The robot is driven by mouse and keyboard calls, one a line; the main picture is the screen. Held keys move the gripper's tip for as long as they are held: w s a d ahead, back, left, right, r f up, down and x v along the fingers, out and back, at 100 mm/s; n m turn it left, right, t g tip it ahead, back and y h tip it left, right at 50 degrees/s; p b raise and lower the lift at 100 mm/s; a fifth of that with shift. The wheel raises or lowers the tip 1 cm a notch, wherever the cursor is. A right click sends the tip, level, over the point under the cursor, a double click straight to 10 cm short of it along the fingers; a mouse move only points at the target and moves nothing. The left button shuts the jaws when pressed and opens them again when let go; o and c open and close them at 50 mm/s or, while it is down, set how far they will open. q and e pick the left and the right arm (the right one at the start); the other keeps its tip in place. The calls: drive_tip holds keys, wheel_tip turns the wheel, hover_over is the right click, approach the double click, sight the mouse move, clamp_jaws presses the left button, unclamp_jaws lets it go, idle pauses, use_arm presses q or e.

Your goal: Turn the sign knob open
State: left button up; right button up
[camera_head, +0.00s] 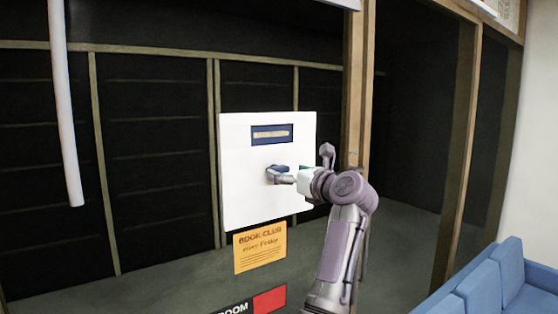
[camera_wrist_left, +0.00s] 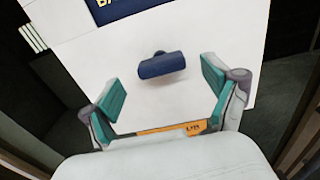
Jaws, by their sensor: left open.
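The sign is a white panel (camera_head: 240,200) with a blue-framed label window (camera_head: 272,134) near its top. A dark blue knob (camera_head: 278,168) sits on the panel below the window. In the left wrist view the knob (camera_wrist_left: 162,65) is a short bar lying nearly level, slightly tilted. My left gripper (camera_head: 299,164) is in front of the panel from the right. Its teal-padded fingers are spread, and in the wrist view the gripper (camera_wrist_left: 160,76) has the knob just beyond the gap between its tips, seemingly untouched. The window lettering is cut off there. My right gripper is not visible.
An orange book club notice (camera_head: 260,247) hangs below the panel, with a black and red sign (camera_head: 270,300) under it. A wooden post (camera_head: 357,85) stands right of the panel. A white pole (camera_head: 64,105) hangs at left. A blue sofa (camera_head: 490,290) is at lower right.

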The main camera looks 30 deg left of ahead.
sight(282, 170)
use_arm(q)
drive_tip(key=shift+p+x, duration=0.7)
drive_tip(key=shift+x, duration=1.45)
drive_tip(key=shift+d, duration=0.1)
drive_tip(key=shift+c, duration=0.3)
drive_tip(key=c, duration=1.1)
